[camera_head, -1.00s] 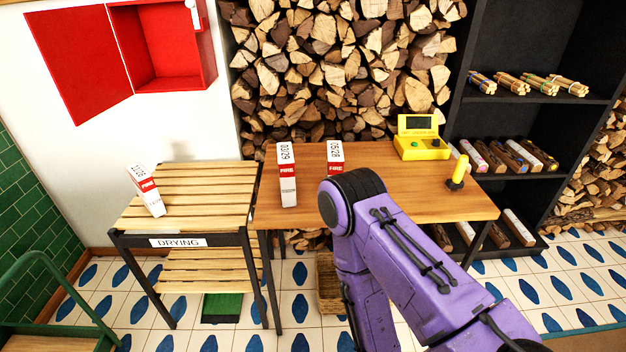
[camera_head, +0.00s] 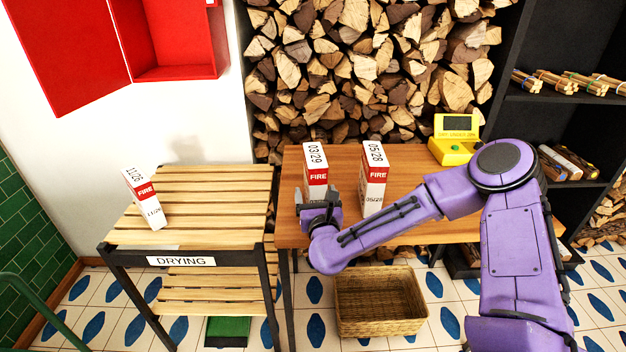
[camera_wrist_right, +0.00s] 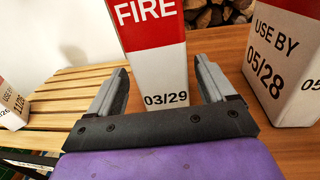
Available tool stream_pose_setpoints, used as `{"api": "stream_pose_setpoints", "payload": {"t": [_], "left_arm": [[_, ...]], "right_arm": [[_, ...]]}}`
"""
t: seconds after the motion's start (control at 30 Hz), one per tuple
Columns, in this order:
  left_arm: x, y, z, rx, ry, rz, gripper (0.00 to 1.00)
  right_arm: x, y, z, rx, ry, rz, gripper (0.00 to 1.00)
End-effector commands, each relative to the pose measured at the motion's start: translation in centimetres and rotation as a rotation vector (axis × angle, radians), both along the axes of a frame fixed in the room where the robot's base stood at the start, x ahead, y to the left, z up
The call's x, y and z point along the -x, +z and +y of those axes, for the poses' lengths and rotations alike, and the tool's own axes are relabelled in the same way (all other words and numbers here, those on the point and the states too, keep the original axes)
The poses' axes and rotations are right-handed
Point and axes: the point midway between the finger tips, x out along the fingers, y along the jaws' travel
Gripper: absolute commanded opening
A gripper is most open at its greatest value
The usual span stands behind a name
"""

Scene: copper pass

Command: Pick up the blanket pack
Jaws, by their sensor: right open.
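Three white-and-red FIRE packs are in the head view. The pack marked 03/29 (camera_head: 317,160) stands upright on the wooden table (camera_head: 440,228). The pack marked 05/28 (camera_head: 375,172) stands to its right. The pack marked 11/26 (camera_head: 144,200) stands on the slatted drying rack (camera_head: 210,205). My right gripper (camera_head: 319,192) is open at the lower front of the 03/29 pack. In the right wrist view this pack (camera_wrist_right: 160,75) shows between the two fingers, with no clear contact. The 05/28 pack (camera_wrist_right: 283,65) is right of the fingers there. My left gripper is not in view.
A yellow device (camera_head: 455,145) stands at the table's back right. A wicker basket (camera_head: 378,300) is on the floor under the table's front. An open red cabinet (camera_head: 175,40) hangs on the wall. Stacked logs (camera_head: 370,70) fill the back. Black shelves (camera_head: 555,125) are at right.

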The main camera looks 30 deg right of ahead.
Motion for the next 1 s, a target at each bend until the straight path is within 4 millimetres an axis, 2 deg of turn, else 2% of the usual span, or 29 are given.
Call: {"api": "stream_pose_setpoints", "payload": {"t": [0.07,0.2,0.43,0.47,0.7,1.0], "left_arm": [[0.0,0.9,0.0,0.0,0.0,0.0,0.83],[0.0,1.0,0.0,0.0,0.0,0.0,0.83],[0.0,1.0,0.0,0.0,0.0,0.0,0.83],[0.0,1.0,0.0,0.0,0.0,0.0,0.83],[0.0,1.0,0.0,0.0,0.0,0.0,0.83],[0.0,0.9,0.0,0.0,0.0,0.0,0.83]], "right_arm": [[-1.2,0.1,-1.0,0.003,-0.002,0.003,0.83],[-3.0,-0.1,-1.7,0.002,0.002,0.002,0.83],[-3.4,-0.3,-1.8,0.001,0.004,0.003,0.83],[-3.4,-0.3,-1.8,0.001,0.004,0.003,0.8],[-3.3,-0.3,-1.8,0.002,0.004,0.003,0.03],[-3.4,0.2,-1.8,0.001,0.003,0.0,0.03]]}}
